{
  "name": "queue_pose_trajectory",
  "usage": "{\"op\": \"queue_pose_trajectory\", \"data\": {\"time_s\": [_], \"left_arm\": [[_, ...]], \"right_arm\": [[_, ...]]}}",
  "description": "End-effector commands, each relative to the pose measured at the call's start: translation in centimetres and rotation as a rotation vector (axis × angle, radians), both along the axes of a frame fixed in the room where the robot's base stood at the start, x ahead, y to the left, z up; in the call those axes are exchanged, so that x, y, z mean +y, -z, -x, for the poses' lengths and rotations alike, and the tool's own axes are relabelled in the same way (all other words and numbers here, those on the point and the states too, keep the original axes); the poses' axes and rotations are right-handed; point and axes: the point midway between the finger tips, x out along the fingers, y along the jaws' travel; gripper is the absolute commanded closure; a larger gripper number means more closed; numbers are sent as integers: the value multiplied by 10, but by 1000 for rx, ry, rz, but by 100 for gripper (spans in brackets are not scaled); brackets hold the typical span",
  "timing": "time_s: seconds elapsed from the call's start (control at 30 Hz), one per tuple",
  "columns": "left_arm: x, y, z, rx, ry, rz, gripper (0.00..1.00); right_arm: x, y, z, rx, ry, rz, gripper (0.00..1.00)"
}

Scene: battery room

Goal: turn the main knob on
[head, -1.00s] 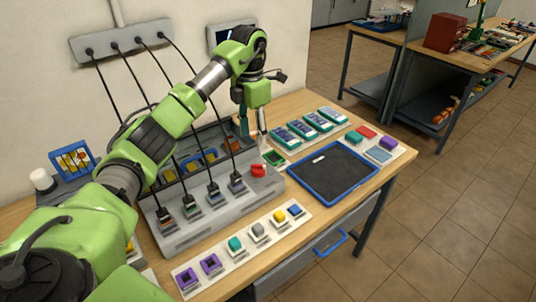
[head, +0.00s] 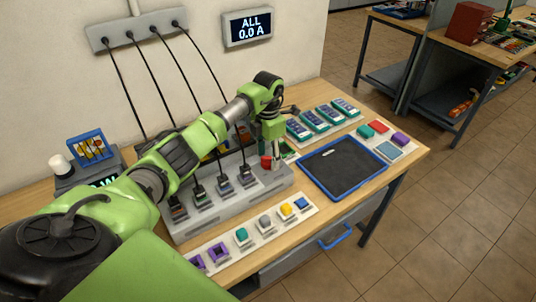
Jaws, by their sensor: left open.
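The red main knob (head: 266,162) sits at the right end of the grey charging station (head: 222,208) on the wooden bench. It is partly hidden by my gripper. My left gripper (head: 275,160) points down from above, right at the knob. Its jaws are open; I cannot tell whether they are around the knob or just beside it. A wall display (head: 248,27) reads "ALL 0.0 A". My right gripper is not in view.
Several black cables hang from a grey wall box (head: 137,29) to the station. A blue-rimmed dark tray (head: 343,185) lies right of the station. Teal battery packs (head: 315,120) stand behind it. A strip of coloured blocks (head: 240,252) lies in front.

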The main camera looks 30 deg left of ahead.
Motion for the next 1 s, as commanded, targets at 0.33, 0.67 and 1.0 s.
{"op": "queue_pose_trajectory", "data": {"time_s": [0.33,0.67,1.0], "left_arm": [[0,8,0,-1,1,0,51],[0,8,0,0,1,0,90],[1,10,0,-1,73,-2,90]], "right_arm": [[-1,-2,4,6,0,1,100],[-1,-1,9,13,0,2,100],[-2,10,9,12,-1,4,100]]}}
